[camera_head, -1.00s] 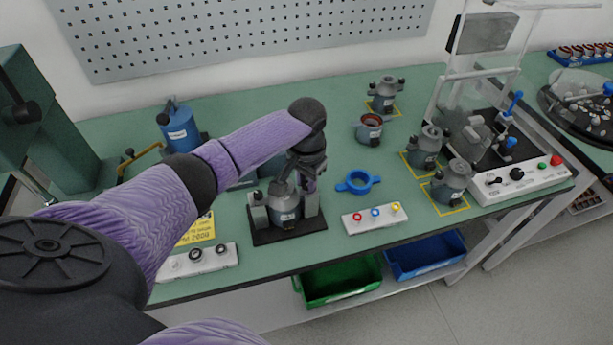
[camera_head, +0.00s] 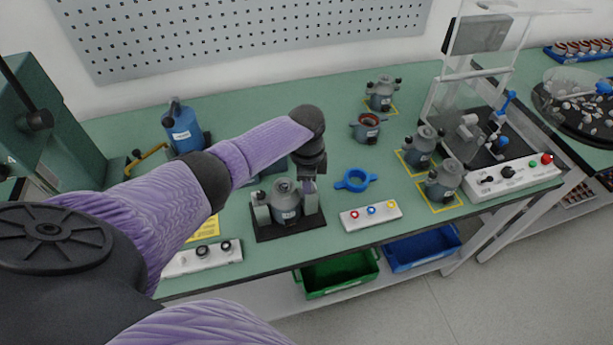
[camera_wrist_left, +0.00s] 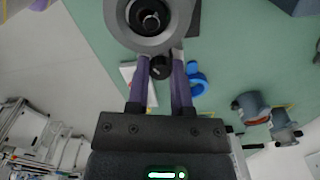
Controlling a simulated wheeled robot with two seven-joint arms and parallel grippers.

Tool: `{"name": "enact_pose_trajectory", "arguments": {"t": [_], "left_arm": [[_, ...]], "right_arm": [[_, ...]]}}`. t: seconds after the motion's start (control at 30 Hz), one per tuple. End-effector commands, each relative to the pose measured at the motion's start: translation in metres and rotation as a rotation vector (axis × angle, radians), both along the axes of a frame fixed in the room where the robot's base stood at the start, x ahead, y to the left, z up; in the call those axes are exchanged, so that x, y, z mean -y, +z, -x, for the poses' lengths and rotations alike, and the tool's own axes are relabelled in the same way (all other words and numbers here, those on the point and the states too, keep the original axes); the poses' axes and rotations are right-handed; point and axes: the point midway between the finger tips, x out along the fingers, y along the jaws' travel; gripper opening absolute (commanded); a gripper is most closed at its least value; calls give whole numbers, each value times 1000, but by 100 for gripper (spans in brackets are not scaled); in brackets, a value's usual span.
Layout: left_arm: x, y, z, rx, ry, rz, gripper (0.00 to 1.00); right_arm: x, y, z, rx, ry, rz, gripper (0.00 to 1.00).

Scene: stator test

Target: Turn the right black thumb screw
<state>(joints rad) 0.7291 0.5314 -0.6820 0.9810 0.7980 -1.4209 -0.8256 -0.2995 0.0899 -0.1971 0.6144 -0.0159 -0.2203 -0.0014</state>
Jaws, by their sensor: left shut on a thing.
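A grey stator housing (camera_head: 286,198) stands upright in a fixture with a black base (camera_head: 290,231) and grey side posts. In the left wrist view, the housing's round top (camera_wrist_left: 150,20) with its dark centre fills the top of the picture. The right black thumb screw (camera_wrist_left: 160,67) sits at the housing's edge, between the two purple fingers of my left gripper (camera_wrist_left: 160,72). That gripper is shut on the screw. In the head view, my left gripper (camera_head: 309,182) points down at the right side of the housing and mostly hides the screw. My right gripper is out of view.
A blue ring (camera_head: 356,180) and a white three-button box (camera_head: 370,214) lie right of the fixture. Several grey housings, one here (camera_head: 443,182), stand farther right. A white knob box (camera_head: 203,257) is at front left. A blue container (camera_head: 183,130) stands behind my arm.

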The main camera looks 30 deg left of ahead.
Motion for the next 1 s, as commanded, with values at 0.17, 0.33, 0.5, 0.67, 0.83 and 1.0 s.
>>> {"name": "enact_pose_trajectory", "arguments": {"t": [0.17,0.33,0.5,0.67,0.83,1.0], "left_arm": [[0,1,0,1,-166,0,0],[0,0,0,1,-321,1,0],[0,0,0,1,-456,1,0],[0,0,0,1,-559,1,0],[0,0,0,1,-637,0,0],[0,0,0,1,-681,0,0]], "right_arm": [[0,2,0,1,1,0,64],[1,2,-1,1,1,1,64],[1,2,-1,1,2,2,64],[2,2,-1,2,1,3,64],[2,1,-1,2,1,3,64],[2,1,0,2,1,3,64]]}}
